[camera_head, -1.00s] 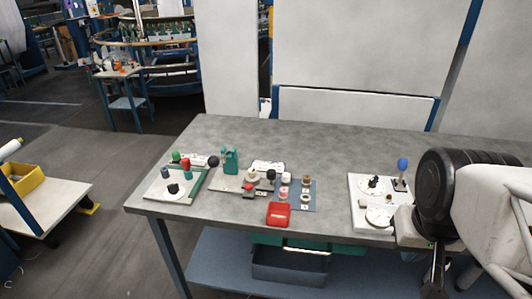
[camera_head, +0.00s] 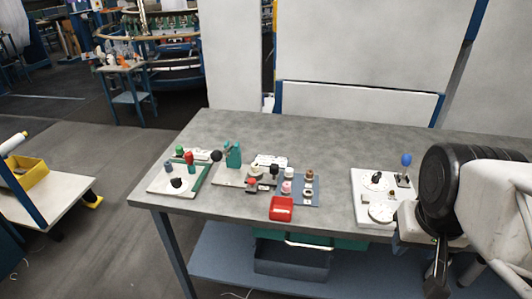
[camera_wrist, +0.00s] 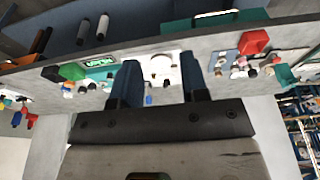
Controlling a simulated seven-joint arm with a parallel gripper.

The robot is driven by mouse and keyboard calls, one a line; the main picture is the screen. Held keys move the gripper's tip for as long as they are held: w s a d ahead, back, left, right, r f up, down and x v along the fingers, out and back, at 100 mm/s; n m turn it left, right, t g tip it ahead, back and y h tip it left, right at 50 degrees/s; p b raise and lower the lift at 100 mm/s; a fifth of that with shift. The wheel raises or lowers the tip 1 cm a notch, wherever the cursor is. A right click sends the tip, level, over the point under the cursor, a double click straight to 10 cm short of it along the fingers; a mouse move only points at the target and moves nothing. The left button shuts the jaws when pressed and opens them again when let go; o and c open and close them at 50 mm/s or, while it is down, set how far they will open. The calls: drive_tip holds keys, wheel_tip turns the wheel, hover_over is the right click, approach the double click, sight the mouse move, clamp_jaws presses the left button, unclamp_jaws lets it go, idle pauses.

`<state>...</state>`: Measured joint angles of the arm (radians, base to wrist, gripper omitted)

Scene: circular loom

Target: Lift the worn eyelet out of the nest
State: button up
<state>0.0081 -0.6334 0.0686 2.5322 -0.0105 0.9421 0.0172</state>
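Small round pieces, some ring-like, stand on a blue-grey mat (camera_head: 313,196) and on a grey fixture plate (camera_head: 229,180) beside it. They are too small for me to tell which is the worn eyelet or where its nest is. My gripper (camera_wrist: 158,75) shows in the wrist view with its two dark fingers apart and nothing between them. A white plate with a round part (camera_wrist: 160,65) shows beyond the finger gap. In the head view my gripper hangs low at the right, by the table's front edge, away from the small pieces.
A red tray (camera_head: 281,208) sits near the front edge of the grey table (camera_head: 240,130). A white board with a blue-knobbed lever (camera_head: 405,160) stands at the right near my arm. A green-edged board (camera_head: 178,190) lies at the left. The back of the table is clear.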

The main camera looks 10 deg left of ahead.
idle(0.3)
drive_tip(key=n+g, duration=0.3)
drive_tip(key=n, duration=1.2)
hover_over(254, 164)
drive_tip(key=f, duration=0.8)
drive_tip(key=shift+s+d, duration=0.15)
drive_tip(key=shift+d, duration=0.25)
drive_tip(key=shift+a+f, duration=0.15)
drive_tip(key=shift+a, duration=0.15)
drive_tip(key=shift+f, duration=0.1)
drive_tip(key=shift+f, duration=1.2)
drive_tip(key=shift+f, duration=0.1)
